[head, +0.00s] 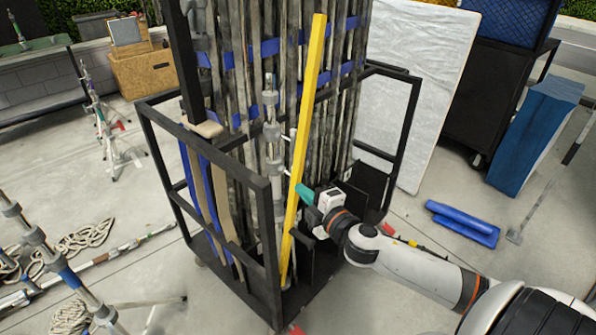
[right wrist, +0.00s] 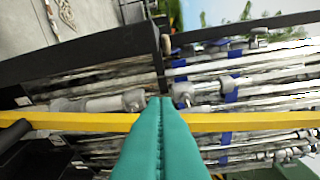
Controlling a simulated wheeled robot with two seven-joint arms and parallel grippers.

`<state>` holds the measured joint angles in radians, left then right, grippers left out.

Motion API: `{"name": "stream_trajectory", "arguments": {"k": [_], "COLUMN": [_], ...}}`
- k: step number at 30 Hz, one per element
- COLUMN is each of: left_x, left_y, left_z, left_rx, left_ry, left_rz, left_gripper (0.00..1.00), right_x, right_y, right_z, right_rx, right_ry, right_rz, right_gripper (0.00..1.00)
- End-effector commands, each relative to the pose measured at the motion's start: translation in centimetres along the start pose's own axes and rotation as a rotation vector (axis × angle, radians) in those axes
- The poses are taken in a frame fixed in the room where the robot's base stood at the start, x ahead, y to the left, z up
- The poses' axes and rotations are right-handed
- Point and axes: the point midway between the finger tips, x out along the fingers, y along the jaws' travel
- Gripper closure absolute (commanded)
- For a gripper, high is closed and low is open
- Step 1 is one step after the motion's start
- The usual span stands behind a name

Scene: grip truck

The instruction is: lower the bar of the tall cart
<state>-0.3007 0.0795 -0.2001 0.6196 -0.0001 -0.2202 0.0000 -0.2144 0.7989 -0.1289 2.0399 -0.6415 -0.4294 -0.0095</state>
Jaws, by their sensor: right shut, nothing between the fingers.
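The tall cart (head: 269,233) is a black metal frame holding several upright grey poles with blue bands. A long yellow bar (head: 305,123) stands at its front, nearly upright and tilted with its top to the right. My right gripper (head: 304,194) reaches in from the right with teal fingertips just beside the bar's lower half. In the right wrist view the shut teal fingers (right wrist: 159,112) overlap the yellow bar (right wrist: 70,120), with nothing between them. I cannot tell whether they touch it. My left gripper is not in view.
A large white panel (head: 418,75) stands behind the cart. A blue block (head: 534,135) and blue rolls (head: 462,222) are at right.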

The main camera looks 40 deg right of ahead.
Motion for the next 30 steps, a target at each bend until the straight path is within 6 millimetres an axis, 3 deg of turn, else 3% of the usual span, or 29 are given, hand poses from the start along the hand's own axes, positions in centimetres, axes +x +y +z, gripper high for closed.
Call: {"name": "stream_trajectory", "arguments": {"k": [11, 18, 30], "left_x": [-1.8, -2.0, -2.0], "left_y": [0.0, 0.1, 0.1], "left_z": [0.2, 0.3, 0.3], "left_rx": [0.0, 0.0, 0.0], "left_ry": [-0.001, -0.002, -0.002], "left_rz": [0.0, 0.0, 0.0], "left_gripper": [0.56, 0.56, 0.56], "right_x": [6.3, 7.0, 7.2], "right_y": [-0.3, 0.0, 0.1], "right_z": [0.0, -3.2, -3.9], "right_rx": [0.001, 0.001, 0.001], "right_ry": [0.002, 0.003, 0.001], "right_rz": [-0.002, 0.001, 0.001], "right_gripper": [1.0, 1.0, 1.0]}}
